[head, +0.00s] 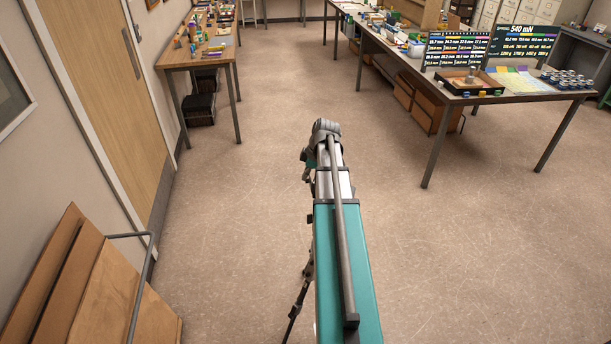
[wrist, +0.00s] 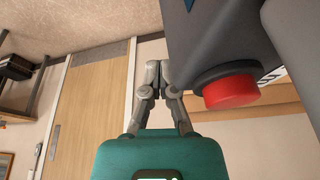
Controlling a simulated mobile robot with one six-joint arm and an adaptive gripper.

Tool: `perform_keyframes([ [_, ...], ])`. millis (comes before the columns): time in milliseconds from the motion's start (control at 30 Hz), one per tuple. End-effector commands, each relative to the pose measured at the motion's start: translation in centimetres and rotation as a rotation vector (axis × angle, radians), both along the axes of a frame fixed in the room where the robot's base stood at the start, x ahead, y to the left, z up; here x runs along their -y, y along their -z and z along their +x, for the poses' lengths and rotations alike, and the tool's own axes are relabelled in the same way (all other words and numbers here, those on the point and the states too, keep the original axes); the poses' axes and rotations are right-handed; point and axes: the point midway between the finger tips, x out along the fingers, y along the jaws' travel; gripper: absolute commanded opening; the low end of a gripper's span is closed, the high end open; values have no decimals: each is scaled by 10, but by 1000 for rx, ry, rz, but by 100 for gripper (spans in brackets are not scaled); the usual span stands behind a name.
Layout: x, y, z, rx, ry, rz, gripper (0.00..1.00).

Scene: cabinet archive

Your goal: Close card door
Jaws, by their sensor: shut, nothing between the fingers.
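I cannot make out a card door for certain in either view. A light wooden door (head: 110,80) with a metal handle is in the left wall in the head view; it looks shut in its frame. It also shows at the left of the wrist view (wrist: 95,110). My gripper (wrist: 158,66) shows in the wrist view with its fingers together and empty, touching nothing that I can see. In the head view my arm reaches forward over open floor, well apart from the wooden door.
A bench (head: 205,55) with small items stands along the left wall. A long table (head: 535,97) with displays and cans is at the right. Pale filing cabinets (head: 545,12) stand behind it. Wooden boards (head: 100,295) lean at the lower left. The middle floor (head: 265,150) is clear.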

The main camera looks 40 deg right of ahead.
Motion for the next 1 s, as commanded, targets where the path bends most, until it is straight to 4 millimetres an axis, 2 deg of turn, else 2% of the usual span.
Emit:
perform_keyframes([
  [700, 0, 0, 0, 0, 0, 0, 0],
  [1000, 7, 0, -1, 0, 1, 0, 0],
])
